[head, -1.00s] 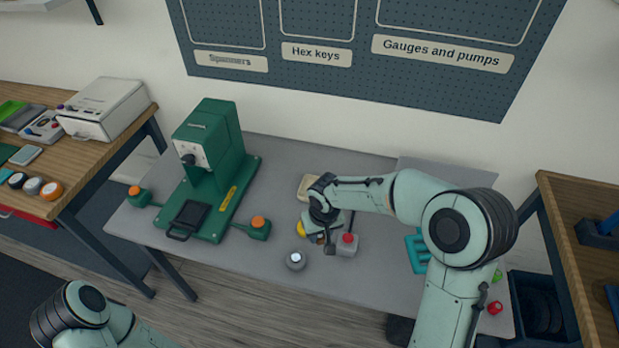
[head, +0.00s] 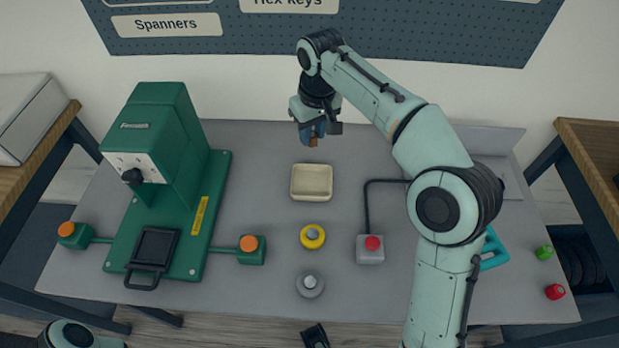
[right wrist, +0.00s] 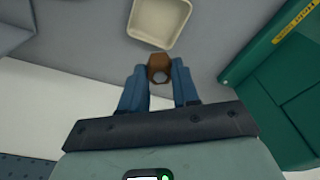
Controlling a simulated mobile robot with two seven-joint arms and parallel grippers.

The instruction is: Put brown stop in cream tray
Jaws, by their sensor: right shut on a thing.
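The brown stop (right wrist: 159,68) is between the blue fingers of my right gripper (right wrist: 160,86), which is shut on it. In the head view only a small part of the brown stop (head: 313,142) shows below the fingers of my right gripper (head: 313,133). The cream tray (head: 311,194) lies on the grey bench, empty, just in front of the gripper. In the right wrist view the cream tray (right wrist: 159,42) is just beyond the stop, and the stop is held apart from it.
A green press (head: 165,180) stands on the left of the grey bench (head: 262,180). A yellow ring-shaped part (head: 312,237), a grey round part (head: 310,285) and a red-button box (head: 370,249) lie nearer the front. Red (head: 555,292) and green (head: 545,252) parts lie at the right.

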